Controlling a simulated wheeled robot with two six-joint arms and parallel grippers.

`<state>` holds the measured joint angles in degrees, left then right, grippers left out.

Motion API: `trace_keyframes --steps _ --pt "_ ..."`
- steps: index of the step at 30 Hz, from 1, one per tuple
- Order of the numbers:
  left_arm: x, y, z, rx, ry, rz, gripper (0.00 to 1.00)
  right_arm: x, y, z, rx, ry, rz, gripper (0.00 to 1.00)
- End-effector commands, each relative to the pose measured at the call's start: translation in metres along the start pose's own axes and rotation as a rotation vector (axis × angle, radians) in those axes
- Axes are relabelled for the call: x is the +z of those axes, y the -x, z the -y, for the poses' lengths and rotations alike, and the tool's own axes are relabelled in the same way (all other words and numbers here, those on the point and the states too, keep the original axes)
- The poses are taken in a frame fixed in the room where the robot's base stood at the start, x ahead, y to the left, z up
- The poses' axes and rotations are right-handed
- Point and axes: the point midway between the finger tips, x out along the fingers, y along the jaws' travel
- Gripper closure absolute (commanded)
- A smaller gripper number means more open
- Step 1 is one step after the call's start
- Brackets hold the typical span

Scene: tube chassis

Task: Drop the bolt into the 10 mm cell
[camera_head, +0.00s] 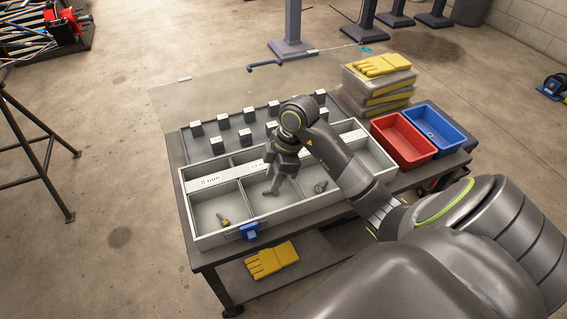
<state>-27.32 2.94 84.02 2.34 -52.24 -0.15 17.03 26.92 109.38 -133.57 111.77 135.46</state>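A grey sectioned tray (222,240) stands on the workbench. Its front left cell has a label that reads 8 mm (209,180), and a small brass-coloured piece (223,221) lies in it. My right arm hides the label of the middle front cell (249,205), so I cannot read 10 mm. My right gripper (271,187) points down over or into that middle cell. A slim grey shape at its tip may be the bolt or its fingers; I cannot tell which. My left gripper is out of view.
Red (402,141) and blue (434,127) bins stand right of the tray. Stacked boxes topped by yellow gloves (381,65) are behind.

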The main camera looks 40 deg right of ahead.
Motion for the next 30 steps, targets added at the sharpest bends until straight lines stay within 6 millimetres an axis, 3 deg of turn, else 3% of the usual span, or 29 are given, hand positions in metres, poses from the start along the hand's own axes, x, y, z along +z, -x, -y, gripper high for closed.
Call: trace_keyframes --steps 5,8,30 --pt "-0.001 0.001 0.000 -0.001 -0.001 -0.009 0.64 0.000 0.009 0.000 0.001 0.001 0.001 0.67" --pt "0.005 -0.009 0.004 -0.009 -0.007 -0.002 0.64 0.000 0.021 -0.001 0.003 0.001 0.002 0.67" --pt "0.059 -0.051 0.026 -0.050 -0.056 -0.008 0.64 0.000 0.154 -0.001 0.004 0.001 0.003 0.67"
